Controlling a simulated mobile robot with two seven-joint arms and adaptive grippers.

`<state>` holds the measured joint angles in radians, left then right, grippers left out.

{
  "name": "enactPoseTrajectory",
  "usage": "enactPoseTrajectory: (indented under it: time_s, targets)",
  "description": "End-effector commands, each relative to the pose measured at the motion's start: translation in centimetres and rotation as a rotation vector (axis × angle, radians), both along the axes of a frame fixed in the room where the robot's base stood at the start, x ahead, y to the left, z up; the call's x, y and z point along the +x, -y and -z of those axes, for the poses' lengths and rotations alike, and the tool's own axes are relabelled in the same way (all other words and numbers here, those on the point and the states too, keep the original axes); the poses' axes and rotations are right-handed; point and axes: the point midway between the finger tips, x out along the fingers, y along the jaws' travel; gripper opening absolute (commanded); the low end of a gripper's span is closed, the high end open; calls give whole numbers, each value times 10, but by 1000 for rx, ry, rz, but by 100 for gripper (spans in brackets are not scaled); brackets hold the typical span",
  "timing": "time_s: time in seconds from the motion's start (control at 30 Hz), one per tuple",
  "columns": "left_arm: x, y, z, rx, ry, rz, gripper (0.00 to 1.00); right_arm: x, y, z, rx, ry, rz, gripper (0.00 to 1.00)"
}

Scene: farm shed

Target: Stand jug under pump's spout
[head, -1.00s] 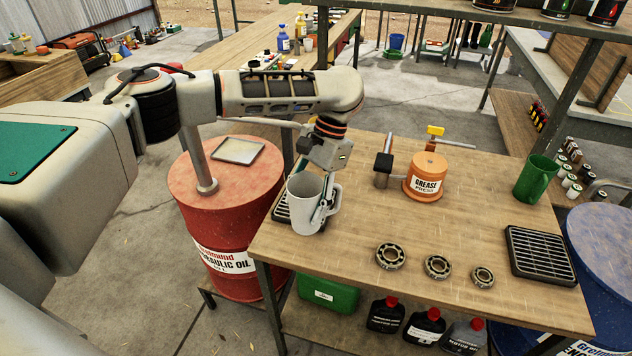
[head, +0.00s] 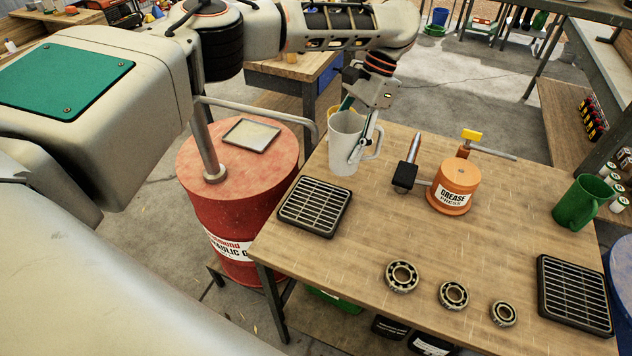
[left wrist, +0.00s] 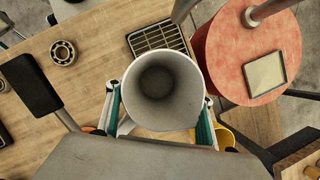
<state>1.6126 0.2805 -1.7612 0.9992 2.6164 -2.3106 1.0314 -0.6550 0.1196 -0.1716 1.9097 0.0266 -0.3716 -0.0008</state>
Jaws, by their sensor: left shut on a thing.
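The pale grey jug (head: 343,148) is upright in my left gripper (head: 354,132), whose fingers close on its sides. In the left wrist view I look down into the empty jug (left wrist: 157,85), with green-padded fingers either side. The pump's bent spout pipe (head: 258,109) reaches right from its column (head: 203,145) on the red drum (head: 240,190). The spout's end is just left of the jug in the head view. A black grate (head: 315,206) lies at the table's left end, nearer than the jug. I cannot tell the jug's height above the table. My right gripper is not in view.
The wooden table (head: 400,245) also holds an orange grease press (head: 453,190), several bearings (head: 402,276), a green jug (head: 582,203) and a second grate (head: 577,294). A shallow tray (head: 251,135) lies on the drum. A yellow object (left wrist: 226,137) is partly hidden beside the jug.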

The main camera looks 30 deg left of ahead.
Motion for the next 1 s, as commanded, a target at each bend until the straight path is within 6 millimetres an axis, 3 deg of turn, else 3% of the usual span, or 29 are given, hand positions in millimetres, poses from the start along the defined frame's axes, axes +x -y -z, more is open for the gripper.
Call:
enactPoseTrajectory:
  time_s: [0.1, 0.37, 0.7, 1.0]
  targets:
    - [-1, 1, 28, 0, -2, -2, 30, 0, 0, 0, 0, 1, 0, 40]
    - [0, 1, 77, 0, 0, -1, 30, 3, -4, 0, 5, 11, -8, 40]
    - [-31, -19, 71, 0, 1, 0, 30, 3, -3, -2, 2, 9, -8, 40]
    - [-47, -29, 71, 0, 1, 0, 30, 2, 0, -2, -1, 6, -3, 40]
